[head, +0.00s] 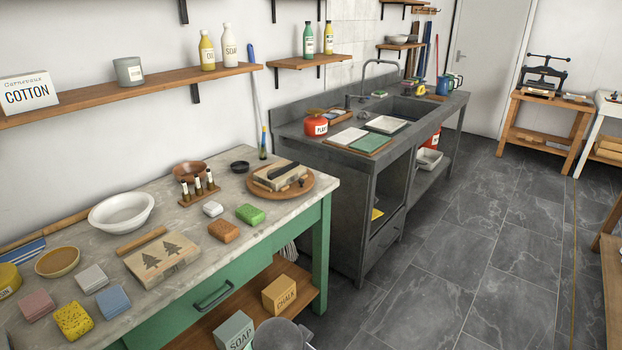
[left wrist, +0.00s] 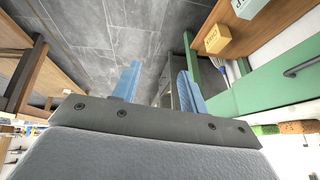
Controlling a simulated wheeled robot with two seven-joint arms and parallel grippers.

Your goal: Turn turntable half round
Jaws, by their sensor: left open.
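The turntable (head: 290,194) is a round wooden disc at the right end of the stone-topped green bench in the head view. A pale stone slab (head: 284,182) lies on it, with a black bar-like tool (head: 283,171) across the slab. A small dark knob (head: 302,183) shows near the disc's right edge. My left gripper (left wrist: 158,88) shows in the left wrist view, its two blue fingers apart with nothing between them. It points over the floor beside the green bench and touches nothing there. The turntable cannot be made out in that view. My right gripper is not in view.
On the bench (head: 190,190) near the turntable are a rack of small bottles (head: 199,188), a black dish (head: 240,167), a brown bowl (head: 189,171) and a green block (head: 250,214). The grey sink unit (head: 345,180) stands beyond the bench. Floor (head: 470,260) to the right is open.

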